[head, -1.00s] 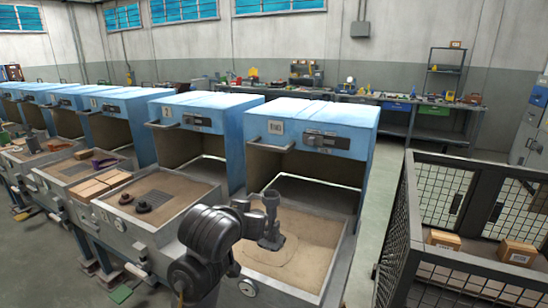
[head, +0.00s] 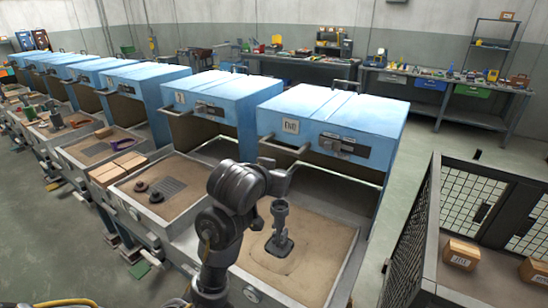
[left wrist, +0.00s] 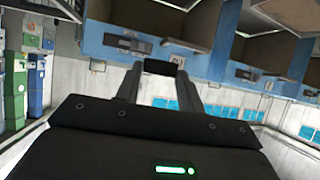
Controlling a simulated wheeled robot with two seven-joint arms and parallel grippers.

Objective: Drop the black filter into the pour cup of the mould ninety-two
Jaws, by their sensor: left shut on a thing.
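My left gripper (left wrist: 160,84) is shut on a small black block (left wrist: 158,67), which looks like the black filter, at its fingertips in the left wrist view. In the head view my left arm rises in the middle and its end (head: 276,180) is above and slightly left of a grey upright mould part with a cup-like top (head: 280,212). That part stands on a dark base (head: 279,245) in the sand of the nearest right-hand tray. The filter cannot be made out in the head view. The number plate (head: 291,126) is too small to read surely. My right gripper is not in view.
A blue oven (head: 340,110) with a front handle stands behind the sand tray (head: 322,236). The tray to the left holds dark round parts (head: 157,197) and a grate. A mesh cart (head: 430,240) with boxes stands at the right. A workbench (head: 440,85) lines the wall.

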